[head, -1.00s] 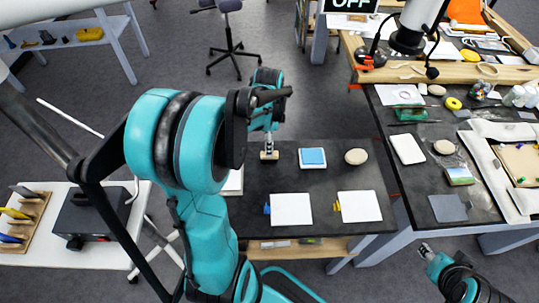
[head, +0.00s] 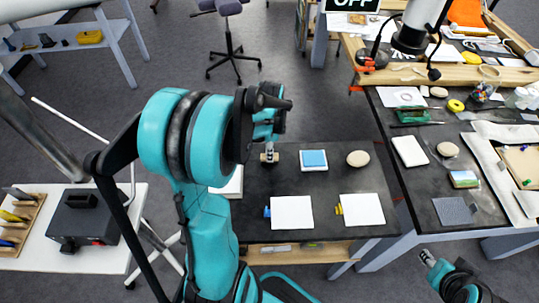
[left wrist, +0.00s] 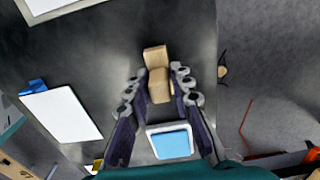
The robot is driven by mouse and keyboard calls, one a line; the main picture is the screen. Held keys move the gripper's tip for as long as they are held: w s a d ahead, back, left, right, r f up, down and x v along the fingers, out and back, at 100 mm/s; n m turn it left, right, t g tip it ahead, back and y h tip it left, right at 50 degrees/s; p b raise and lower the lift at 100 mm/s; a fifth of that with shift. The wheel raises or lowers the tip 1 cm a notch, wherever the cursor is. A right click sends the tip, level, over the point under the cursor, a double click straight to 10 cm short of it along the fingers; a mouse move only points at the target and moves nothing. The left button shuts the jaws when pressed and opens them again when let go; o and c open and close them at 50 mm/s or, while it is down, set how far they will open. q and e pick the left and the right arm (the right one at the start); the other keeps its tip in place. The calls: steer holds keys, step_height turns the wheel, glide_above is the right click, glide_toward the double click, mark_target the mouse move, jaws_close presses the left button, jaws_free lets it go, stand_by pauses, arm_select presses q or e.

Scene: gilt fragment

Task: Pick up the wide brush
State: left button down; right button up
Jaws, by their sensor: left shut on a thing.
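The wide brush (left wrist: 158,84) shows as a pale wooden piece with a broad end in the left wrist view. In the head view it is a small tan piece (head: 268,158) near the far left of the dark table. My left gripper (left wrist: 160,92) is shut on it, one finger on each side. In the head view the left gripper (head: 270,147) points down over the table; whether the brush is clear of the surface I cannot tell. My right gripper (head: 428,257) is at the lower right, apart from the tables, and its jaws are too small to judge.
A white tray with a blue pad (head: 314,159) lies close right of the brush, with an oval stone (head: 358,158) beyond. White sheets (head: 292,213) lie along the front. A cluttered workbench (head: 410,185) adjoins on the right.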

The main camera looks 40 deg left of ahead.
arm_select(q)
step_height(320, 180, up, 4)
steer(key=shift+r+p, duration=0.15)
steer(key=shift+p, duration=0.95)
steer(key=w+d+r+p, duration=0.3)
steer(key=w+d+r, duration=0.3)
steer(key=d, duration=0.3)
steer(key=shift+w+d+r, duration=0.3)
steer(key=shift+d+r, duration=0.05)
steer(key=c, duration=1.9)
jaws_free()
jaws_close()
